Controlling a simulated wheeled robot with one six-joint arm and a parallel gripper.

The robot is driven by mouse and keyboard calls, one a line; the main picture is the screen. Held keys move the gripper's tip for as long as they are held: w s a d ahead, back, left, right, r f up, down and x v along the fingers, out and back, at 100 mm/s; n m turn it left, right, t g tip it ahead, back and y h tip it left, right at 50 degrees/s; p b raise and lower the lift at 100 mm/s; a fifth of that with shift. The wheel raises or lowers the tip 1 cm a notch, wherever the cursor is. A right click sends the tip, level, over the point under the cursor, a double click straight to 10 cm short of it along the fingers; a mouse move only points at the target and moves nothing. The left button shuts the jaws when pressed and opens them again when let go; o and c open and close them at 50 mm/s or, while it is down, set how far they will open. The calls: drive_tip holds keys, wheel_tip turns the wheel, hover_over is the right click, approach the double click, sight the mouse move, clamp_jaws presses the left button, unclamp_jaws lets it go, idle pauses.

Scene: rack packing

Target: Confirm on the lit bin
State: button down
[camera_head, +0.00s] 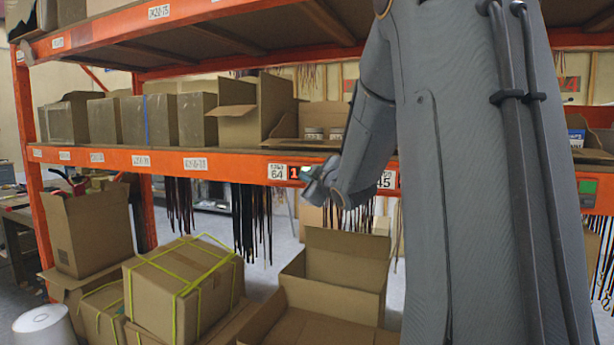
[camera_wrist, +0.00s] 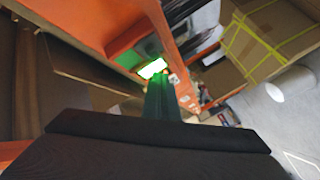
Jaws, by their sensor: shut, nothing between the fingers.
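A lit button glowing white-green (camera_wrist: 151,68) sits on the orange shelf beam (camera_head: 130,158). My gripper (camera_head: 313,178) is at the front of this beam, just right of a red number plate (camera_head: 294,172) and a white label reading 64. In the wrist view my gripper's fingers (camera_wrist: 160,80) are shut, with their tips right at the lower edge of the lit button. I cannot tell if they touch it. An open cardboard bin (camera_head: 284,138) with jars stands on the shelf above the gripper. My arm hides part of the beam.
Closed and open cartons stand along the shelf to the left. Below are a strapped carton (camera_head: 180,285) and open boxes (camera_head: 333,275). Dark straps hang under the beam. Another module with a green light (camera_head: 587,187) is at the far right.

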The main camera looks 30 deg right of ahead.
drive_tip(key=shift+w+d, duration=0.25)
drive_tip(key=shift+d, duration=0.05)
idle(0.7)
drive_tip(key=shift+s+a, duration=0.1)
drive_tip(key=shift+a, duration=0.05)
drive_tip(key=shift+s+a, duration=0.4)
drive_tip(key=shift+a, duration=0.1)
idle(0.3)
drive_tip(key=s+a, duration=0.1)
drive_tip(key=a, duration=0.1)
drive_tip(key=s+a+b, duration=0.1)
drive_tip(key=s+a, duration=0.1)
drive_tip(key=shift+b, duration=0.3)
idle(0.8)
